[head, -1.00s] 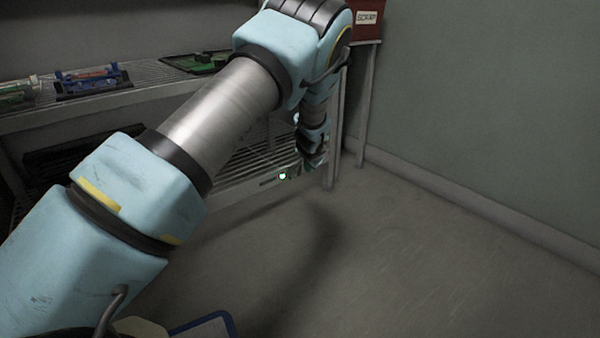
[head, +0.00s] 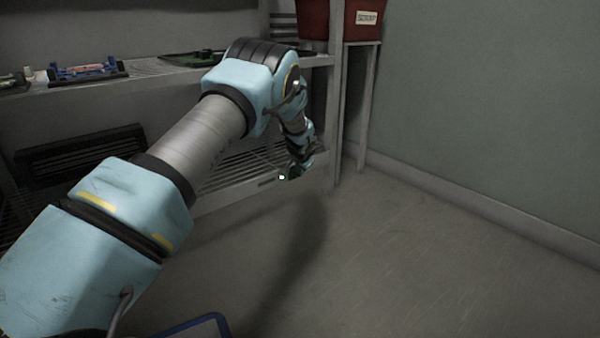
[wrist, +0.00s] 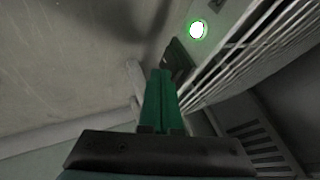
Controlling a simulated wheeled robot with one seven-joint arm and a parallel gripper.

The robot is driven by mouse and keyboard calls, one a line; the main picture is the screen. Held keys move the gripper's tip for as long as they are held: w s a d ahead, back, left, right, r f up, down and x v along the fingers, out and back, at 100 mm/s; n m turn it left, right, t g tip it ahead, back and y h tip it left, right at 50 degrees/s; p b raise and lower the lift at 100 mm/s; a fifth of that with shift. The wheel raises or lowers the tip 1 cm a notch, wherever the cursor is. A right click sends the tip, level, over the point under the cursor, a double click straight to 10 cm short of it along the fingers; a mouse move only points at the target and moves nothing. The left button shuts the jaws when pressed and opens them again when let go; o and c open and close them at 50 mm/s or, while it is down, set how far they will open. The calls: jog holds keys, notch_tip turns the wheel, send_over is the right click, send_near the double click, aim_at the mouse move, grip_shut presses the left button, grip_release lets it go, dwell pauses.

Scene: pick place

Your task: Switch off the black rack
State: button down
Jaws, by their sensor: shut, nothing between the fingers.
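A black slatted rack (head: 80,155) stands on the lower shelf at the left in the head view. A lit round light with a green rim (wrist: 197,29) sits on the shelf's front edge in the wrist view. It shows as a small bright spot in the head view (head: 282,177). A dark block (wrist: 178,62) is on the same edge, close to my fingertips; I cannot tell whether they touch. My gripper (head: 291,173) is at the lower shelf's front edge. Its green fingers (wrist: 160,73) are shut and empty in the wrist view.
The upper shelf (head: 130,86) carries a blue item (head: 85,72) and a green board (head: 190,58). Red bins (head: 362,20) stand at the back right beside a wall. The floor (head: 430,260) to the right is clear. A blue-edged item (head: 200,322) is at the bottom.

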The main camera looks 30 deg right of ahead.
jog(key=p, duration=0.2)
jog(key=shift+w+g+p, duration=0.3)
jog(key=shift+r, duration=0.15)
jog(key=shift+r+p, duration=0.65)
jog(key=shift+r, duration=0.05)
jog(key=shift+s, duration=0.1)
